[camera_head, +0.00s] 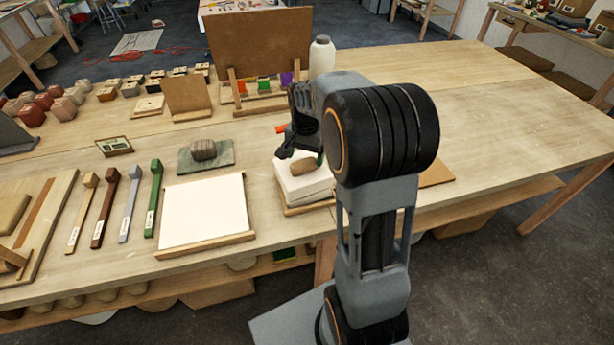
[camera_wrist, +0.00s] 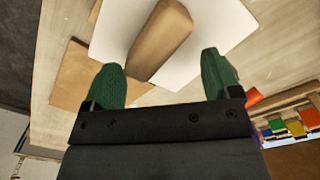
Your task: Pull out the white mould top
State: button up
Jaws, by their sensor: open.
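The white mould (camera_head: 308,187) is a block with a seam between upper and lower parts, on a wooden base at the table's front edge. The white mould top (camera_head: 300,180) carries a brown wooden block like a grip (camera_head: 288,169). My gripper (camera_head: 303,158) is over the mould, pointing down. In the wrist view the white top (camera_wrist: 108,30) lies below and the brown block (camera_wrist: 163,38) shows between and beyond the green fingertips of my open gripper (camera_wrist: 161,70). Gaps show on both sides of the block. My arm hides part of the mould's right side.
A white slab (camera_head: 205,208) with a wooden front strip lies left of the mould. A grey stone on a green-grey mat (camera_head: 222,165) and several coloured handled tools (camera_head: 152,198) lie further left. A white bottle (camera_head: 321,57) stands behind.

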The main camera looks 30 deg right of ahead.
notch_tip(320, 180, up, 14)
dwell(0.5)
jog(key=n+t, duration=0.1)
jog(key=n, duration=0.4)
send_over(305, 175)
notch_tip(305, 175, down, 6)
jog(key=r, duration=0.1)
jog(key=s+a+f+n+t, duration=0.3)
jog(key=s+a, duration=0.4)
jog(key=s, duration=0.6)
jog(key=shift+a+n, duration=0.2)
jog(key=shift+n, duration=0.6)
jog(key=shift+f, duration=0.1)
